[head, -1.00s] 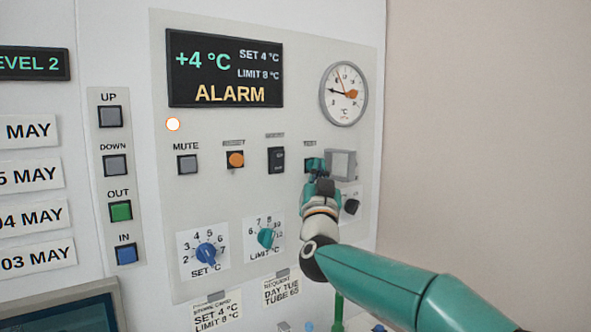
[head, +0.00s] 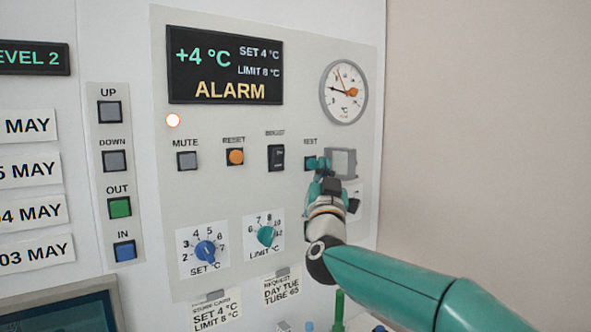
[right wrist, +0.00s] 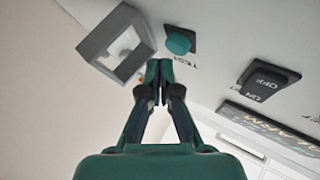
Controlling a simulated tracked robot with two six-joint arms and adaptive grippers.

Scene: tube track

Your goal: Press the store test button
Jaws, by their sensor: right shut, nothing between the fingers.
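The test button (right wrist: 178,41) is a round teal cap on a dark square base, with its TEST label beside it in the right wrist view. In the head view the button (head: 310,163) shows just left of my right gripper (head: 323,168), partly crowded by it. In the right wrist view my right gripper (right wrist: 160,66) is shut and empty, with its fingertips close to the button. The tips appear apart from the cap, though the exact gap is hard to tell. My left gripper is not in view.
A grey open square frame (right wrist: 95,52) stands out from the panel beside the button, close to my fingertips. A black rocker switch (head: 276,158), an orange reset button (head: 235,157) and a mute button (head: 187,160) lie to the left. The display (head: 225,66) reads ALARM.

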